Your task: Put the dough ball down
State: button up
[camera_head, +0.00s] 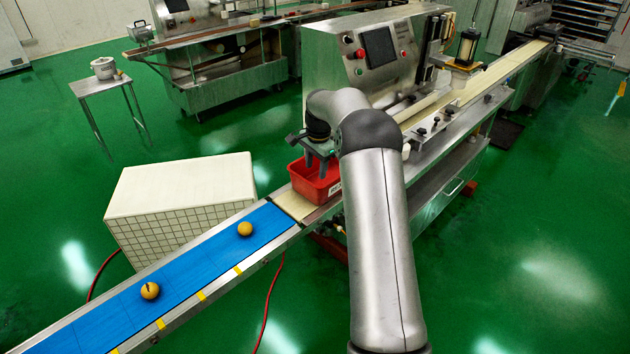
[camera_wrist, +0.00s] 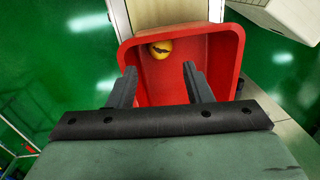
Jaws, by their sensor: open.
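A yellow-orange dough ball (camera_wrist: 161,49) with a dark mark lies inside the red bin (camera_wrist: 230,48), against its far wall in the wrist view. My gripper (camera_wrist: 158,76) is open and empty over the bin, with its fingers spread apart and the ball beyond the fingertips. In the head view the red bin (camera_head: 308,182) stands at the end of the conveyor, with my gripper (camera_head: 318,165) above it. The bin's inside is hidden in that view. Two more dough balls lie on the blue belt, one nearer the bin (camera_head: 245,229) and one with a dark mark farther down (camera_head: 150,290).
The blue belt (camera_head: 200,270) runs to the lower left, mostly bare. A white tiled box (camera_head: 180,190) stands beside it. The steel encrusting machine (camera_head: 350,60) rises behind my arm. A small table (camera_head: 100,85) with a pot stands at the far left.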

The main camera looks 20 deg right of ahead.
jog(key=s+a+r+n, duration=0.4)
jog(key=s+a+r, duration=0.2)
jog(key=s, duration=0.3)
jog(key=s+a+r+n, duration=0.45)
jog(key=s+a, duration=0.25)
jog(key=s, duration=0.3)
jog(key=s+a+f+n, duration=0.1)
jog(key=s+a+n, duration=0.1)
jog(key=s, duration=1)
jog(key=s+a+f+n, duration=0.2)
jog(key=s+a+n, duration=0.1)
jog(key=s, duration=0.9)
jog(key=shift+f+n+g, duration=0.15)
jog(key=shift+n+g, duration=0.15)
jog(key=shift+n, duration=0.25)
